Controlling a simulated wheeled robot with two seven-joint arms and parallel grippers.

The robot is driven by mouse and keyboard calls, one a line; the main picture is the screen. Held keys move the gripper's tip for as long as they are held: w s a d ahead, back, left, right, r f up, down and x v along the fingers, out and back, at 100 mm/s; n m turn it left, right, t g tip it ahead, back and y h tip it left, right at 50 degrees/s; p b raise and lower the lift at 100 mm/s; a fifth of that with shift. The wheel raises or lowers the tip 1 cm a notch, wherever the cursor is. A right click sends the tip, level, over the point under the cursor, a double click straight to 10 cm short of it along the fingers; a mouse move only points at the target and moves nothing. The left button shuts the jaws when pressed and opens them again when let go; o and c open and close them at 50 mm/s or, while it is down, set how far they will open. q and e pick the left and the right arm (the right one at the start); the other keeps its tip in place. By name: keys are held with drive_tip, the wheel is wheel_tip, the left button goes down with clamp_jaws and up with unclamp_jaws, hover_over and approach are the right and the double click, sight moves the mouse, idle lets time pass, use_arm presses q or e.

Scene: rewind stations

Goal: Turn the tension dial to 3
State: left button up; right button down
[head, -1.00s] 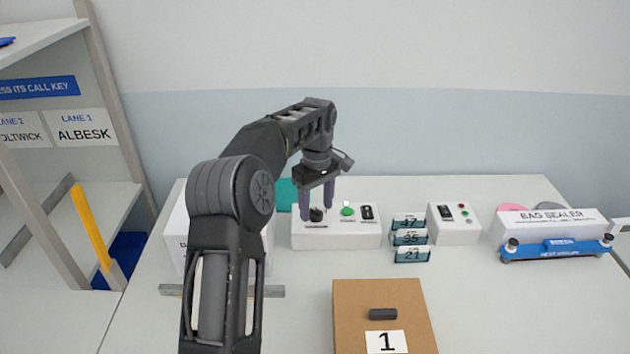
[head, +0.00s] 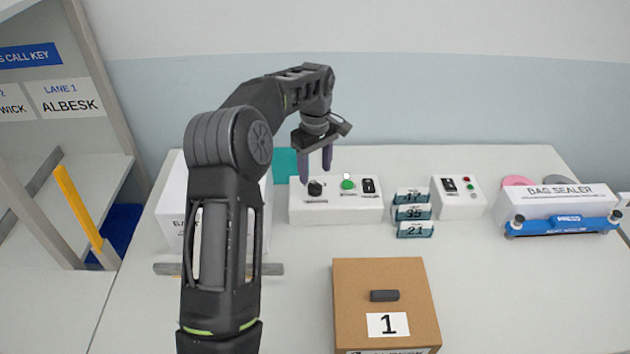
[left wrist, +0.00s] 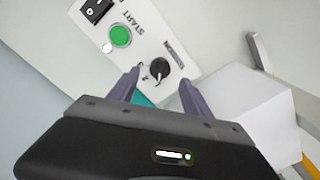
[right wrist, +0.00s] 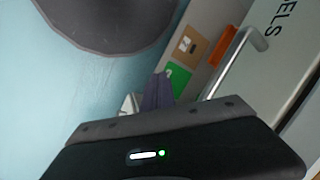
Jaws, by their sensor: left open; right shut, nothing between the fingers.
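The tension dial is a black knob (head: 315,188) at the left end of a white control box (head: 352,213). In the left wrist view the knob (left wrist: 160,68) carries a white pointer line; the small marks around it are too small to read surely. My left gripper (head: 316,172) is open and points down, above and just behind the knob. In the left wrist view its fingers (left wrist: 157,90) stand apart with the knob beyond their tips, not gripped. My right gripper (right wrist: 157,90) is shut and empty, away from the box, and not in the head view.
A green START button (head: 348,185) and a black rocker switch (head: 369,186) share the box. Number cards (head: 412,213), a second control box (head: 459,198) and a bag sealer (head: 560,210) stand to the right. A cardboard box (head: 350,325) marked 1 is in front.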

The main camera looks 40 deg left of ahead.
sight(315, 184)
use_arm(q)
drive_tip(key=shift+f+p, duration=0.45)
drive_tip(key=shift+f, duration=2.15)
clamp_jaws()
